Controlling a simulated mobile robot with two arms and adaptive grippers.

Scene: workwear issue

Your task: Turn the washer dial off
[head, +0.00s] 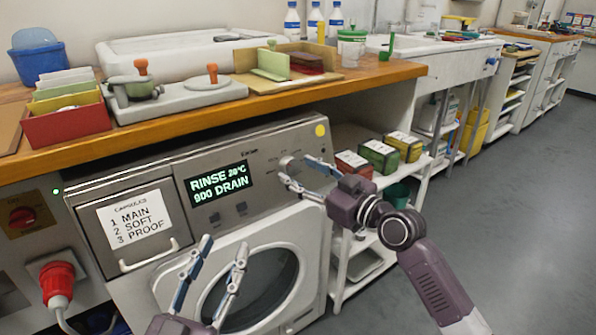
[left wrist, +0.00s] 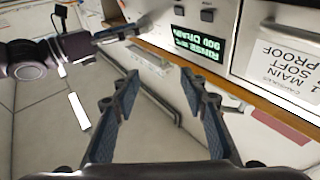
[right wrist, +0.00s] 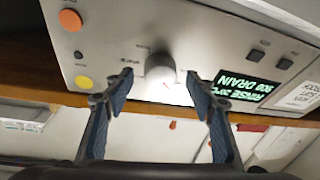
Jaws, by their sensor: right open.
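The washer (head: 225,200) stands under the wooden counter, with a lit display (head: 219,184) reading "RINSE 30°C 900 DRAIN". Its round dial (head: 288,163) is right of the display, partly behind my right gripper. In the right wrist view the dial (right wrist: 160,72) is a grey knob between and just beyond my fingertips. My right gripper (head: 308,177) is open, with a finger on either side of the dial; I cannot tell whether they touch it. My left gripper (head: 222,245) is open and empty in front of the washer door (head: 262,290). It also shows in the left wrist view (left wrist: 160,85).
A capsule drawer (head: 140,222) with a handle is left of the display. A red plug (head: 57,280) sits at far left. Small boxes (head: 380,155) stand on the shelf right of the washer. The counter edge (head: 200,115) overhangs the panel. The floor at right is clear.

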